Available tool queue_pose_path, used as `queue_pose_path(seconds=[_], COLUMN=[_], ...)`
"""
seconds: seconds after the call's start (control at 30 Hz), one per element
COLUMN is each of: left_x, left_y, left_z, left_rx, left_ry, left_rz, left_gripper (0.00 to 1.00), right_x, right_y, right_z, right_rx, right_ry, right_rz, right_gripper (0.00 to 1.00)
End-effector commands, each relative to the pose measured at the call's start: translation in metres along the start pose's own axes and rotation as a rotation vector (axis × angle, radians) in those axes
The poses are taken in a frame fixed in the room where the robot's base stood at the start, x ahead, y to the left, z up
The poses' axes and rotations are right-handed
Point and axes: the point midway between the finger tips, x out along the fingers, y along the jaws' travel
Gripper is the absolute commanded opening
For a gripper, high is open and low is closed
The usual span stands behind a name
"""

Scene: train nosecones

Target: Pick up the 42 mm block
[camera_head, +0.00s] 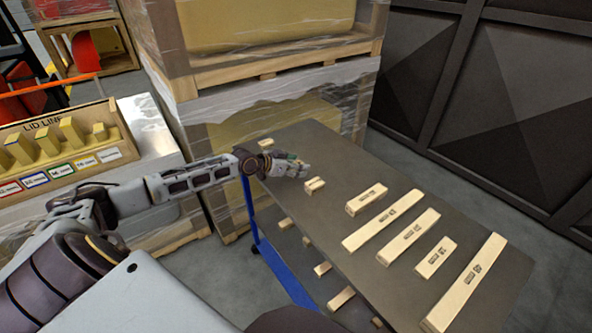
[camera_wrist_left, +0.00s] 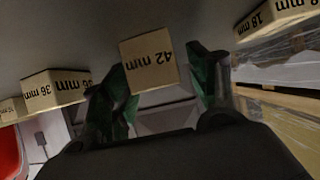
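The 42 mm block (camera_wrist_left: 148,62) is a pale wooden block. Its labelled end shows upside down in the left wrist view. My left gripper (camera_wrist_left: 167,82) has its green-padded fingers spread to either side of this block. A gap shows on the block's right, while the left finger looks close to its left edge; I cannot tell if they touch. In the head view my left gripper (camera_head: 298,168) is low over the dark table's far left part, and I cannot make out the 42 mm block there. My right gripper is not in view.
A 36 mm block (camera_wrist_left: 55,88) and an 18 mm block (camera_wrist_left: 275,18) flank it. Several longer blocks, such as one at the near right (camera_head: 465,283), lie across the dark table (camera_head: 310,222). A labelled wooden rack (camera_head: 65,150) stands left; wrapped pallets (camera_head: 270,105) stand behind.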

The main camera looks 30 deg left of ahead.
Motion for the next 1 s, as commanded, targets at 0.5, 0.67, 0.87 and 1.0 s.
queue_pose_path(seconds=[0.5,0.67,0.87,1.0], left_x=[0.0,-0.001,-0.009,-0.017], left_y=[0.0,0.0,-0.001,0.0], left_z=[0.0,-0.003,-0.016,-0.031], left_rx=[0.0,0.001,0.002,0.002], left_ry=[0.0,0.001,0.003,0.002], left_rz=[0.0,0.0,-0.001,0.0], left_gripper=[0.12,0.12,0.12,0.12], right_x=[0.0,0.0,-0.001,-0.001], right_y=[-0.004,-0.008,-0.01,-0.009], right_z=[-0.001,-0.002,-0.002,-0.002], right_rx=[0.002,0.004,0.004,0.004], right_ry=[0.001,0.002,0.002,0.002], right_rz=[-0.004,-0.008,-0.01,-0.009], right_gripper=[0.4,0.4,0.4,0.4])
